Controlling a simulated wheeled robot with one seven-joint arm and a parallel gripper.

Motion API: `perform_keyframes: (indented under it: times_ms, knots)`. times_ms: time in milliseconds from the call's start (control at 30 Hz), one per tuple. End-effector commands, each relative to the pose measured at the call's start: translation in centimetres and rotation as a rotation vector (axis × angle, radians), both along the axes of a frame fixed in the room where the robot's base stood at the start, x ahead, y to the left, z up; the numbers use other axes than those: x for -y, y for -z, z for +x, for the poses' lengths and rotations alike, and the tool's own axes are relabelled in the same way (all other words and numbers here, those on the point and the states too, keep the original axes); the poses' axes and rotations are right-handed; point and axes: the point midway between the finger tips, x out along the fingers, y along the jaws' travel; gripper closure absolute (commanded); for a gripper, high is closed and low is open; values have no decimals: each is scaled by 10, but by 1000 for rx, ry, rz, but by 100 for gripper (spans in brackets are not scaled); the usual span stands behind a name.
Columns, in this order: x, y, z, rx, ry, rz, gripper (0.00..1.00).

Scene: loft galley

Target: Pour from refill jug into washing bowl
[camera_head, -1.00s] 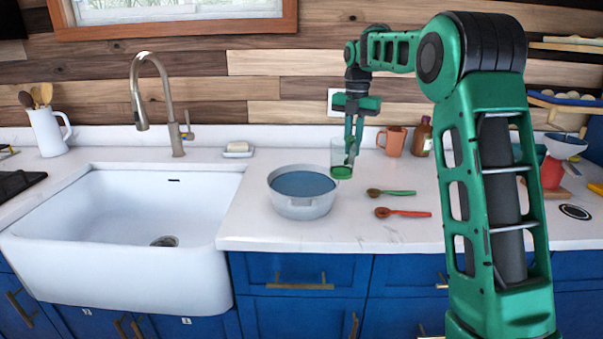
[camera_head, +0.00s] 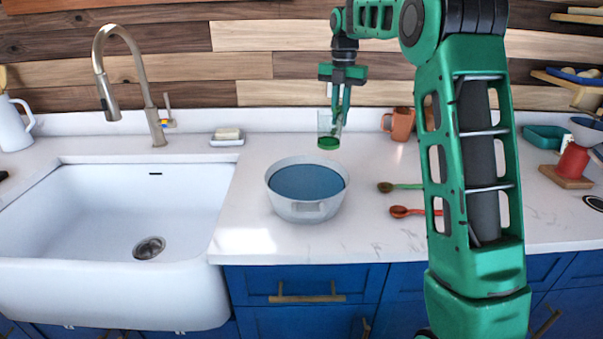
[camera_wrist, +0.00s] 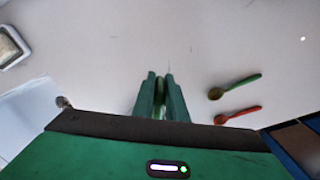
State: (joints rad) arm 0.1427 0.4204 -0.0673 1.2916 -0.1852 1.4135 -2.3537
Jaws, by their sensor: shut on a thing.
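The refill jug (camera_head: 329,127) is a clear vessel with green liquid in its bottom. My gripper (camera_head: 339,110) is shut on it and holds it roughly upright. In the head view it appears beyond the bowl's back right rim; its height above the counter is hard to tell. The washing bowl (camera_head: 308,210) is pale grey and round, with a blue surface inside, on the counter right of the sink.
A green spoon (camera_head: 400,187) and a red spoon (camera_head: 404,211) lie right of the bowl. An orange mug (camera_head: 401,124) stands behind them. A soap dish (camera_head: 227,139) is at the back left, and a white sink (camera_head: 110,285) with a tall tap (camera_head: 150,105) is left.

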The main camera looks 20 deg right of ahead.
Motion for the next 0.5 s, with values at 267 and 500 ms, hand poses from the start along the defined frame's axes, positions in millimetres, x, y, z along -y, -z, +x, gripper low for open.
perform_keyframes:
  times_ms: [267,500]
  knots:
    - [-3,0,0,3,-3,-3,100]
    - [-12,-7,-3,45,-9,-47,100]
